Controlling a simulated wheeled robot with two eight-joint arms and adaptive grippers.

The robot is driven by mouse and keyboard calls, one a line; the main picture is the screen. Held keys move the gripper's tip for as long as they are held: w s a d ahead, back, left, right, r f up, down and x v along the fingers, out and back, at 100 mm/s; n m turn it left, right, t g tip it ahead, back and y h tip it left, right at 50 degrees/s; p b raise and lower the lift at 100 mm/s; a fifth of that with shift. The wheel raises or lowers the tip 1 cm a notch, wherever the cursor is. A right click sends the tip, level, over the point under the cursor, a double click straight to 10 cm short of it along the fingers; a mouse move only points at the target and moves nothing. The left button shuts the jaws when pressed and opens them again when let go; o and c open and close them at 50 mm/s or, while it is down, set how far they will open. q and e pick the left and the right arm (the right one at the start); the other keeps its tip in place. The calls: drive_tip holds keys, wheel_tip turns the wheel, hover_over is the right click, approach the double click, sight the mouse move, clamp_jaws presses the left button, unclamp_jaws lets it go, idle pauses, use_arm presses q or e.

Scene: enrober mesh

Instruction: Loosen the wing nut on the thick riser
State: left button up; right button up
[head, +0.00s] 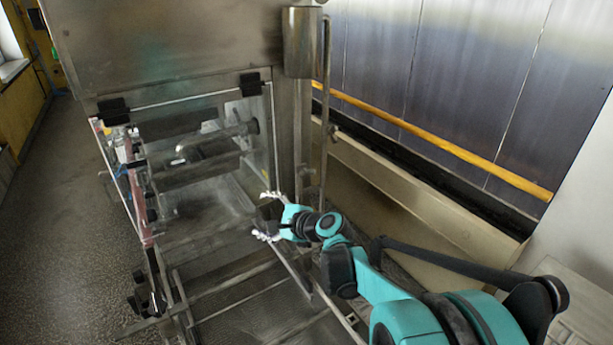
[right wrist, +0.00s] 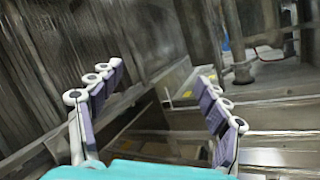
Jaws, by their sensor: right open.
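A vertical metal riser pipe (head: 325,90) stands at the right front corner of the steel machine, beside a wider cylinder (head: 302,42). A small fitting (head: 333,131) sits on the pipe; I cannot tell whether it is the wing nut. My right gripper (head: 264,215) is open and empty, below and left of the pipe's lower end, in front of the machine opening. In the right wrist view its two fingers (right wrist: 160,72) are spread apart with nothing between them. An upright post (right wrist: 236,38) shows beyond the right finger, apart from it. My left gripper is out of view.
The steel machine (head: 170,45) has a hinged clear panel and a mesh belt (head: 255,300) in front. A steel trough (head: 410,190) and a yellow rail (head: 440,145) run along the right. Open floor (head: 60,230) lies at left.

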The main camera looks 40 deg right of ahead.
drive_tip(key=w+d+m+t+h, duration=0.25)
drive_tip(key=d+m, duration=0.55)
drive_tip(key=d, duration=0.4)
drive_tip(key=m+t+h, duration=0.2)
drive_tip(key=m, duration=0.4)
approach(309, 174)
drive_tip(key=w, duration=0.6)
drive_tip(key=w+b, duration=0.1)
drive_tip(key=w, duration=0.1)
drive_tip(key=w+d+b, duration=0.1)
drive_tip(key=w, duration=0.1)
drive_tip(key=shift+w+d, duration=0.15)
drive_tip(key=shift+w, duration=0.2)
drive_tip(key=shift+c, duration=0.3)
drive_tip(key=c, duration=1.1)
